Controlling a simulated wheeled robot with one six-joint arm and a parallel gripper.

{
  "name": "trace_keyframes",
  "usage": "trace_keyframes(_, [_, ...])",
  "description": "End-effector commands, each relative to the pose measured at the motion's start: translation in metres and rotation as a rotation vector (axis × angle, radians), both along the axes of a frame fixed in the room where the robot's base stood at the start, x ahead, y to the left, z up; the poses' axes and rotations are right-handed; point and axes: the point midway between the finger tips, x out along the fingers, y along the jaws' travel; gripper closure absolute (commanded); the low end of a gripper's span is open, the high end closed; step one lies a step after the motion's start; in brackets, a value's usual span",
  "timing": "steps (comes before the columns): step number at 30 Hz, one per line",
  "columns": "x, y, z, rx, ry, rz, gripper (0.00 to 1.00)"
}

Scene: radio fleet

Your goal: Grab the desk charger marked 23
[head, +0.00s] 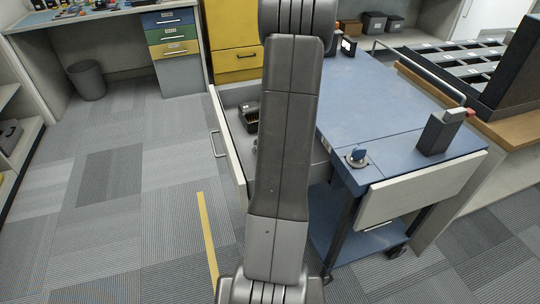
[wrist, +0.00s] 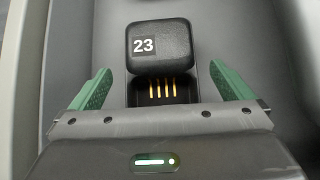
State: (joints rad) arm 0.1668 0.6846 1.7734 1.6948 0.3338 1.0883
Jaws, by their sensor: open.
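The desk charger marked 23 (wrist: 160,58) is a black block with a white number label and a lower part with several gold contacts. It sits on the grey floor of an open drawer (head: 238,96). In the head view a dark charger (head: 249,118) shows in that drawer, partly hidden behind my arm; its number cannot be read there. My gripper (wrist: 167,88) is open, with one green finger on each side of the charger and a gap to each. The charger's near end is hidden by the gripper body. In the head view my gripper is hidden behind my arm.
The drawer's pale front (head: 228,150) stands at left. Carpet floor is clear further left, apart from a bin (head: 87,80).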

Motion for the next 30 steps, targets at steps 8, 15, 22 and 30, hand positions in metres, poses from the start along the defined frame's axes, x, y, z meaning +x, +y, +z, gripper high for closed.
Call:
trace_keyframes(8, [0.022,0.008,-0.034,0.001,0.002,0.001,0.0])
trace_keyframes(15, [0.027,0.009,-0.037,0.0,0.0,0.0,0.0])
trace_keyframes(22, [0.027,0.009,-0.037,0.0,0.0,0.0,0.35])
trace_keyframes(30, [0.027,0.009,-0.036,0.0,-0.001,0.0,0.5])
